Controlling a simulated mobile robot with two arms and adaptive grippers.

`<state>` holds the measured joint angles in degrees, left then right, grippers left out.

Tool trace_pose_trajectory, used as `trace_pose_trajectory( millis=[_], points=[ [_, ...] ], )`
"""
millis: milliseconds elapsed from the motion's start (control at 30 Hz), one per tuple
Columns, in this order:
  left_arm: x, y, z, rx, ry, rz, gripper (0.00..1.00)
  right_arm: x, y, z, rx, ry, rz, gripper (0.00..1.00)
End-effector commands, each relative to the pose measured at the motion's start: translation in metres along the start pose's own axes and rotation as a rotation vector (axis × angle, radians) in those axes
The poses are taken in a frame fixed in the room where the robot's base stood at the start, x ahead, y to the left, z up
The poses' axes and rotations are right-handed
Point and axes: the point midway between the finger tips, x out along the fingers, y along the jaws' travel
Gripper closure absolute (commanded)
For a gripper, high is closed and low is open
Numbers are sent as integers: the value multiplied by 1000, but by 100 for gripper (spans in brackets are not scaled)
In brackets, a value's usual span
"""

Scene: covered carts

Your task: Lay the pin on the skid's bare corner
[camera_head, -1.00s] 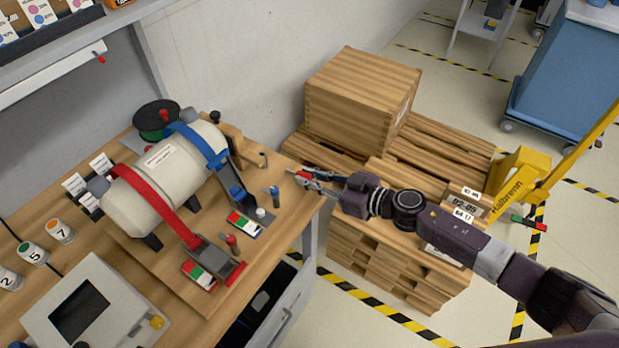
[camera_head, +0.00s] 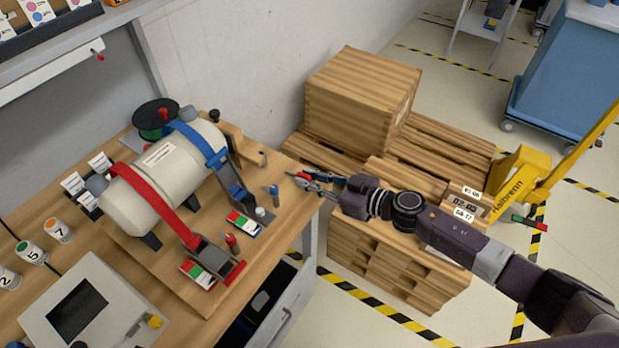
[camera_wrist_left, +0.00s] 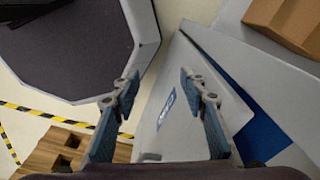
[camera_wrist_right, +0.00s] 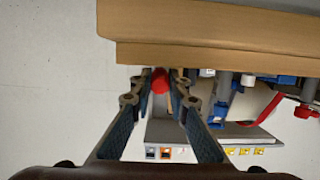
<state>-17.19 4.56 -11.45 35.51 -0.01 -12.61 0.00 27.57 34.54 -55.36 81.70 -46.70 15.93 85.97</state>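My right gripper (camera_head: 308,178) reaches in from the right in the head view, between the workbench edge and the wooden skid (camera_head: 440,150). Its fingers are closed around a small red-ended pin, which shows between the fingertips in the right wrist view (camera_wrist_right: 160,82). The pin is held in the air; its far end is hard to make out. The skid's slatted top carries a wooden crate (camera_head: 350,105), with bare slats to its right and a bare corner at its left. My arm hides part of the skid's front. My left gripper (camera_wrist_left: 160,88) is open and empty.
The workbench (camera_head: 215,310) on the left holds a strapped cream tank (camera_head: 150,185), several small pins and a grey display box (camera_head: 85,305). An open drawer (camera_head: 290,310) juts out below. A yellow pallet jack (camera_head: 515,175) stands at the skid's right end.

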Motion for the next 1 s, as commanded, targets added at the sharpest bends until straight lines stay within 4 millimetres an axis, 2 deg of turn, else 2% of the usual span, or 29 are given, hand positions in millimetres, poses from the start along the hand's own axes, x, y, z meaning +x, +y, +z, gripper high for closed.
trace_pose_trajectory(
  millis=[33,167,533,667,1000],
  points=[
    [0,0,0,0,0,0,60,0,0,0,0,0,0,78],
    [0,0,0,0,0,0,60,0,0,0,0,0,0,65],
    [0,-1,2,0,-2,-1,60,-6,0,0,1,-1,0,65],
    [0,-1,1,0,-1,-1,60,-25,1,2,1,-3,2,65],
    [0,0,0,0,0,0,60,-95,-1,1,1,-4,-1,65]
  ],
)
